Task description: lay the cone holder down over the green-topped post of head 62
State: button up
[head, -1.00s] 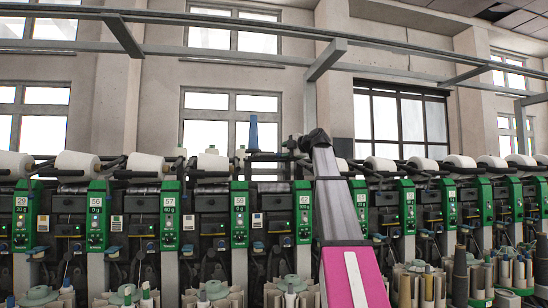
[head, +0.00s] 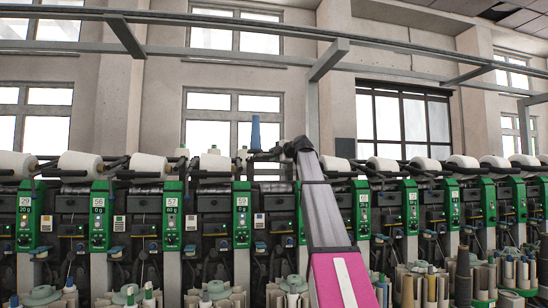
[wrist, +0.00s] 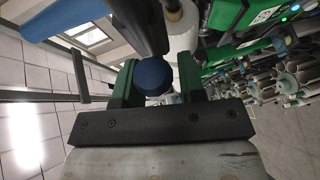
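The raised cone holder carries an upright blue cone (head: 255,134) in the head view, above the row of winding heads. In the wrist view a blue cone (wrist: 55,17) lies at upper left, and a dark arm (wrist: 136,22) runs down toward a round blue knob (wrist: 153,78). My gripper (wrist: 158,80) has its two green fingers on either side of this knob, apart, with a narrow gap showing at the right. In the head view my gripper (head: 292,147) is just right of the blue cone, small and dark. I cannot read which green-topped post is number 62.
Green-topped posts with number labels, such as 59 (head: 241,214) and 57 (head: 172,215), stand in a row. White yarn packages (head: 150,168) lie along the top. My arm hides part of the row. Bobbin magazines (head: 418,287) stand in front, low down.

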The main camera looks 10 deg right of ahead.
grip_shut()
jog(key=shift+f, duration=0.25)
jog(key=a+f+m+t+h, duration=0.1)
jog(key=m+t, duration=0.4)
jog(key=m, duration=0.5)
jog(key=a+f+m+t+h, duration=0.2)
jog(key=a+f+m+t, duration=0.2)
jog(key=m, duration=0.5)
jog(key=shift+w+a+f+m+t, duration=0.15)
jog(key=shift+a+f+m+t, duration=0.1)
jog(key=shift+m+t, duration=0.15)
dwell(0.7)
jog(key=shift+a+m, duration=0.15)
jog(key=shift+m, duration=0.25)
dwell(0.4)
